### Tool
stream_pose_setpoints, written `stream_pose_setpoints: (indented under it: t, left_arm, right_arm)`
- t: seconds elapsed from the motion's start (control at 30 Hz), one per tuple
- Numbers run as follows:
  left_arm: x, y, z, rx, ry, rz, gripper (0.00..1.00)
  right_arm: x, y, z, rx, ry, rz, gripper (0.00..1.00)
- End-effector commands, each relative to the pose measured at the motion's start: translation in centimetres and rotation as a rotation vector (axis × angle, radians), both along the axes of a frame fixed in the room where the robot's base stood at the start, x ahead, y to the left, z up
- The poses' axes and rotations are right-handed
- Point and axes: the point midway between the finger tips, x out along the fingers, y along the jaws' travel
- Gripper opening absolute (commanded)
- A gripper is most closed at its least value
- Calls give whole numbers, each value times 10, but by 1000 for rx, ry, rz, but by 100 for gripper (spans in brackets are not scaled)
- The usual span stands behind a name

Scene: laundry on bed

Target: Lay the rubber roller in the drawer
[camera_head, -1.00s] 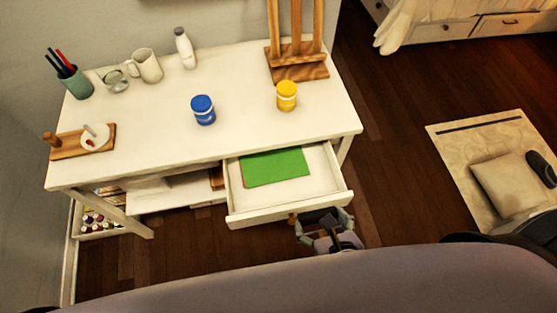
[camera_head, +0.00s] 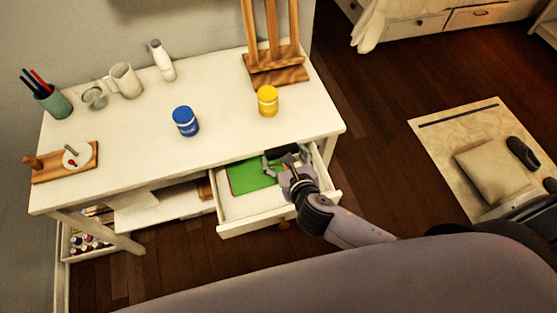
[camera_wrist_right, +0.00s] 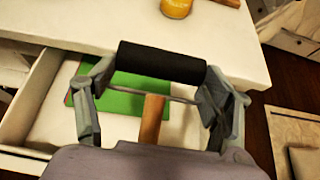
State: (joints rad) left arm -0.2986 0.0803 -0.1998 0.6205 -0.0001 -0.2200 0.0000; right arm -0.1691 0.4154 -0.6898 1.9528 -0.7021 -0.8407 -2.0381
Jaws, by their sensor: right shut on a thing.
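The rubber roller (camera_wrist_right: 160,62) has a black cylinder, a thin metal frame and a wooden handle (camera_wrist_right: 151,119). In the head view its black cylinder (camera_head: 281,151) shows above the right part of the open drawer (camera_head: 260,226). My right gripper (camera_head: 283,165) is shut on the roller; in the right wrist view its fingers (camera_wrist_right: 155,90) stand at either side of the frame. Whether the roller touches the drawer floor or is held above it, I cannot tell. A green sheet (camera_head: 249,178) lies in the drawer, partly hidden by the gripper. My left gripper is not in view.
The white desk (camera_head: 215,90) carries a blue jar (camera_head: 185,121), a yellow jar (camera_head: 267,101), a wooden easel (camera_head: 273,50), a mug (camera_head: 124,80) and a pen cup (camera_head: 52,101).

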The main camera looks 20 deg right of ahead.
Motion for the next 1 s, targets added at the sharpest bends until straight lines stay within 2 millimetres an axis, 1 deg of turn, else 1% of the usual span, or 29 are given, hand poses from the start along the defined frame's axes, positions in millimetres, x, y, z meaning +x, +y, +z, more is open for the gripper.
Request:
stream_pose_setpoints:
  t: [0.03, 0.1, 0.2, 0.3, 0.4, 0.57, 0.67, 0.7, 0.77, 1.0]
  left_arm:
    - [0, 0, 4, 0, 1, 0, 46]
    - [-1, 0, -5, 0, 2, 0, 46]
    - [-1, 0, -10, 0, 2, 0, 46]
    - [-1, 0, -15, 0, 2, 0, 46]
    - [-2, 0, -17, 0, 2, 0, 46]
    - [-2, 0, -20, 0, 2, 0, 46]
    - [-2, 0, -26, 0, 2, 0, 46]
    - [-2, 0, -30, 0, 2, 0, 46]
    - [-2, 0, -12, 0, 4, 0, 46]
    - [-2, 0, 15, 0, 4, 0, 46]
  right_arm:
    - [15, 1, 4, 0, -5, -1, 44]
    - [18, 1, -22, -1, 5, -2, 44]
    - [25, 1, -46, -1, 3, -2, 44]
    - [31, 1, -64, -1, 2, -2, 44]
    - [35, 1, -75, 0, 0, -1, 44]
    - [37, 2, -85, 0, 1, 0, 44]
    - [42, 2, -101, -1, 2, -1, 44]
    - [44, 2, -111, 0, 3, -1, 44]
    - [48, 1, -97, -1, 30, -1, 44]
    - [53, 2, -96, -7, 193, 0, 44]
